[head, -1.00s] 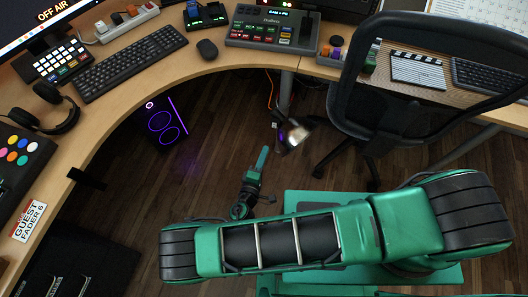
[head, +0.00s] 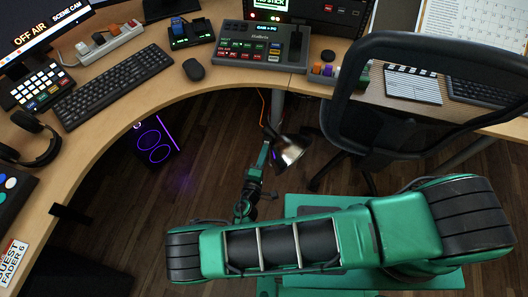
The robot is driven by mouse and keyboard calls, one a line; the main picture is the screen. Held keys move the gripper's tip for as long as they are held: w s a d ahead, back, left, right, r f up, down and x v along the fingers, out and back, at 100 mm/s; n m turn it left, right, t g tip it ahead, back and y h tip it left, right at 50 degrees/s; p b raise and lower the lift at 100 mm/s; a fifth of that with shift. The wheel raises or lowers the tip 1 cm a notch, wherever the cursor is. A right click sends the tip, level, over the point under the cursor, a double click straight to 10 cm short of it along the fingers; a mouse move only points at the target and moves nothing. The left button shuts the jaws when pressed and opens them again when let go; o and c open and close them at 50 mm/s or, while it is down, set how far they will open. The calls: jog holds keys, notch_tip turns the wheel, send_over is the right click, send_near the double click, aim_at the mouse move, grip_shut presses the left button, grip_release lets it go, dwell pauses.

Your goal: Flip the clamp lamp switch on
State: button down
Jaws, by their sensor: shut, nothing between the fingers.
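The clamp lamp (head: 289,152) has a shiny metal shade and hangs just below the desk's front edge, near the middle of the head view. Its switch cannot be made out. My gripper (head: 265,146) is green and dark, thin and shut with nothing held. Its tip points up in the picture, just left of the lamp shade. Whether it touches the lamp cannot be told.
The curved wooden desk (head: 215,86) runs above and left of my gripper, with a control panel (head: 262,42), mouse (head: 194,69) and keyboard (head: 112,84). A black mesh chair (head: 370,120) stands to the right. A computer with purple lights (head: 156,140) stands below the desk.

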jog(key=shift+w+d, duration=0.2)
jog(key=shift+w, duration=0.15)
